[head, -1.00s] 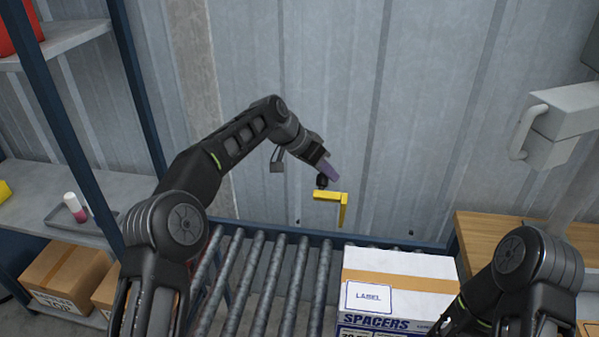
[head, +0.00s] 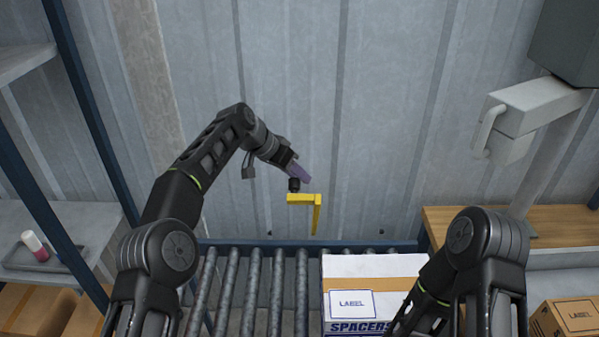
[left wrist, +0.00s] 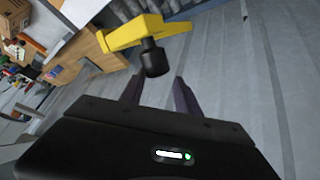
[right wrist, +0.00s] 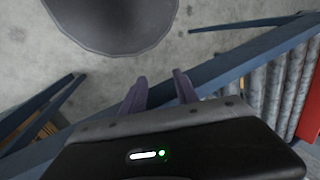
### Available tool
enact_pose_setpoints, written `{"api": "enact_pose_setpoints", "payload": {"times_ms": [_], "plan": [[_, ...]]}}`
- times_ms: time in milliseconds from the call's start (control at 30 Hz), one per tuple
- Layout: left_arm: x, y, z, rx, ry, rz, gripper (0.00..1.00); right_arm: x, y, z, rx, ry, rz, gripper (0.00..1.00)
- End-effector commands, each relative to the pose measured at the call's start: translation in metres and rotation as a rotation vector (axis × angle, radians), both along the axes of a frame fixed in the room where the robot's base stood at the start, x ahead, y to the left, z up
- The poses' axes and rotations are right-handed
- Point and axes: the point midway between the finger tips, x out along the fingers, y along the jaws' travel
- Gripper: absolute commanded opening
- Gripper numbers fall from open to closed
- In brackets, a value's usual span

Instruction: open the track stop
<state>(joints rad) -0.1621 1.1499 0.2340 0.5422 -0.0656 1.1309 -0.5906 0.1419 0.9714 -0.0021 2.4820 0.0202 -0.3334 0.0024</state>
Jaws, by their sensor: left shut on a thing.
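The track stop is a yellow bent bar (head: 316,212) with a black knob (head: 294,185) on its arm. It stands up above the far rail of the roller conveyor, in front of the metal wall. My left gripper (head: 301,174) is at the knob and shut on it. In the left wrist view the fingers (left wrist: 158,88) reach to the black knob (left wrist: 154,60), with the yellow bar (left wrist: 142,33) just beyond it. My right gripper (right wrist: 159,88) shows in the right wrist view with its fingers apart and nothing between them. In the head view it is hidden.
A white and brown box (head: 372,290) with a label lies on the rollers, right of the stop. Bare rollers (head: 252,290) lie to its left. A shelf (head: 70,225) stands at left. A wooden bench (head: 470,225) and a grey fixture (head: 530,110) are at right.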

Motion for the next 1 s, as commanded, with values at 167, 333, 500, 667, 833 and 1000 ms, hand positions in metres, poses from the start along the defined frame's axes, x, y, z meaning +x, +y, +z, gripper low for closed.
{"api": "enact_pose_setpoints", "payload": {"times_ms": [167,333,500,667,833,1000], "plan": [[0.002,0.011,-0.009,0.022,0.005,0.008,0.34,0.0,0.0,-0.001,0.0,0.0,0.0,0.36],[0.002,0.011,-0.008,0.022,0.004,0.008,0.48,0.0,0.0,0.0,0.0,0.0,0.0,0.36],[0.002,0.01,-0.007,0.02,0.003,0.007,0.51,0.0,0.0,0.0,0.0,0.0,0.0,0.36],[0.002,0.009,-0.006,0.018,0.003,0.007,0.51,0.0,0.0,0.0,0.0,0.0,0.0,0.36],[0.002,0.009,-0.005,0.017,0.001,0.006,0.51,0.0,0.0,-0.001,0.0,0.0,0.0,0.36],[-0.002,0.015,0.006,0.016,0.0,0.007,0.51,0.0,0.001,-0.007,0.002,-0.003,0.0,0.36]]}}
